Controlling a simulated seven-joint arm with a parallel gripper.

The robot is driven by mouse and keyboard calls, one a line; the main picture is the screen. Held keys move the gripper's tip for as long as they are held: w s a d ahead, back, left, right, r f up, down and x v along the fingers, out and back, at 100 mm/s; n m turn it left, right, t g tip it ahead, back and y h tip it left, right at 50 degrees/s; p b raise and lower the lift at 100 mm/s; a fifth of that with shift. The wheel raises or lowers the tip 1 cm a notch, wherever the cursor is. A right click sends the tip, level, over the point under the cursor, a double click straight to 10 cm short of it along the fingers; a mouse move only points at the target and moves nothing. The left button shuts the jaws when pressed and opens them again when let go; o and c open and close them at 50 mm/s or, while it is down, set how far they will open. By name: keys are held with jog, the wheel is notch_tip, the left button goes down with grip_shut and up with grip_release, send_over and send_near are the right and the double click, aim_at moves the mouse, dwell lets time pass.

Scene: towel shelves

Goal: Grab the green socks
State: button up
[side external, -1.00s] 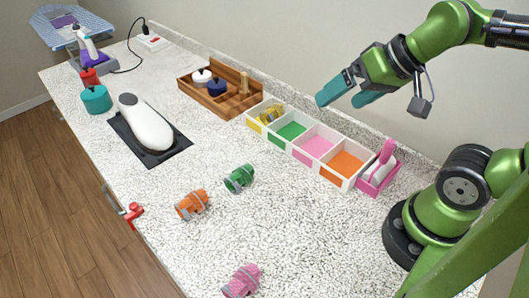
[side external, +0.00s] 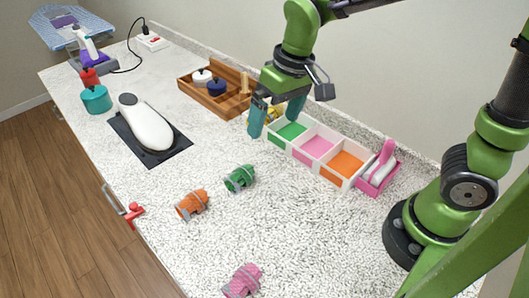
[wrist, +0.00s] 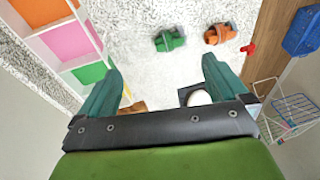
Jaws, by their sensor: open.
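The green socks (side external: 239,178) lie as a rolled bundle with a grey band on the speckled counter, just right of the orange socks. They also show in the wrist view (wrist: 169,40), ahead of and between my fingertips. My gripper (side external: 276,118) is open and empty, above the far end of the sock organizer, up and to the right of the green socks and apart from them. In the wrist view its two teal fingers (wrist: 160,80) are spread wide.
Orange socks (side external: 192,204) and pink socks (side external: 242,281) lie on the counter (side external: 310,235). A wooden tray (side external: 222,103) and a white iron-like object (side external: 146,125) stand farther back.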

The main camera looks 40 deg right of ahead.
jog(key=n+g+h, duration=0.1)
jog(key=g, duration=0.1)
send_over(243, 174)
notch_tip(243, 174, down, 3)
jog(key=shift+h, duration=0.3)
notch_tip(243, 174, down, 11)
jog(key=shift+s+r, duration=0.15)
jog(key=shift+f, duration=2.7)
jog(key=shift+c, duration=0.3)
jog(key=c, duration=0.8)
jog(key=shift+r, duration=0.15)
